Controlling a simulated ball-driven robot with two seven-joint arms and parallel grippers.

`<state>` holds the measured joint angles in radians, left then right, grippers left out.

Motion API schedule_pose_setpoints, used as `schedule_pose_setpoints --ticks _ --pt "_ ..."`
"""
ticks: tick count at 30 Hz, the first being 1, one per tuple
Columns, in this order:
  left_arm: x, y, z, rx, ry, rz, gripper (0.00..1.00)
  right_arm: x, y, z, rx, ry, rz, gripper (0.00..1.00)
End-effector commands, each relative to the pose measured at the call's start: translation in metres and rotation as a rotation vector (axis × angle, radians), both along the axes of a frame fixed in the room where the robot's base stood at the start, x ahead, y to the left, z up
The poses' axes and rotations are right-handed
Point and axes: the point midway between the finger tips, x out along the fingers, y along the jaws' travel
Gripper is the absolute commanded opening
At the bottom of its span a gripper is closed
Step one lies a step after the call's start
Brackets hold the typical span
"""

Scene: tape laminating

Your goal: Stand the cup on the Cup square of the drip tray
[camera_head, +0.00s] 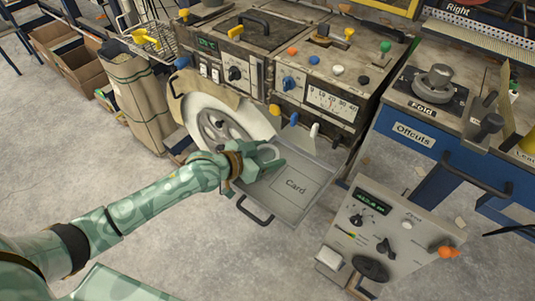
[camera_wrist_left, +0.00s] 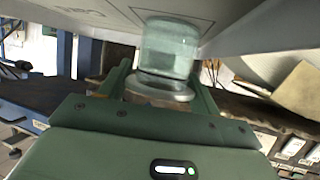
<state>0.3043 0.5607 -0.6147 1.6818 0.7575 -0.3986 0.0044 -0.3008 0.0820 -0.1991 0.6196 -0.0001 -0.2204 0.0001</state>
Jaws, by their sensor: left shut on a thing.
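The drip tray (camera_head: 262,207) is a shallow grey pull-out tray with a black handle, below the front of the machine. An outlined square (camera_head: 297,187) on it carries a word that looks like "Card". My left gripper (camera_head: 268,163) is over the tray's left part, left of that square. In the left wrist view it is shut on the cup (camera_wrist_left: 170,48), a pale, see-through greenish cylinder with a wider round rim (camera_wrist_left: 160,88) nearer the camera. An outlined surface (camera_wrist_left: 200,8) lies just beyond the cup. Whether the cup touches it I cannot tell. My right gripper is not in view.
A large wheel (camera_head: 215,124) with a pale rim stands left of the tray, close to my left gripper. A control box (camera_head: 380,240) with knobs stands right of the tray. Concrete floor is open at the lower left.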

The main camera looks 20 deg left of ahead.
Motion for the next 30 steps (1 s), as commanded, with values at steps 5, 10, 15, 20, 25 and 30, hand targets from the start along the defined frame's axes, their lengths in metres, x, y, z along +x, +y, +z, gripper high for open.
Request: schedule_pose_setpoints --ticks 5,10,15,20,25,30 --pt "0.0 0.0 -0.001 0.0 0.0 0.0 0.4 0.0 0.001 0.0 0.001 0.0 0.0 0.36" --pt "0.0 0.0 -0.002 0.0 0.0 0.0 0.84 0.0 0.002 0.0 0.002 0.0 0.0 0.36" --pt "0.0 0.0 -0.002 0.0 0.0 0.0 0.84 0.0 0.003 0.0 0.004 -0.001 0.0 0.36" --pt "-0.004 0.003 0.004 0.001 -0.001 0.001 0.84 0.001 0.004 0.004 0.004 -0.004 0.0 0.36" --pt "-0.029 0.021 0.02 0.004 -0.001 -0.001 0.84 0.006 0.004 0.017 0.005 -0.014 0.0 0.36" --pt "-0.06 0.042 0.035 0.003 0.0 -0.001 0.84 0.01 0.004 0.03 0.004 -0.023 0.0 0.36"
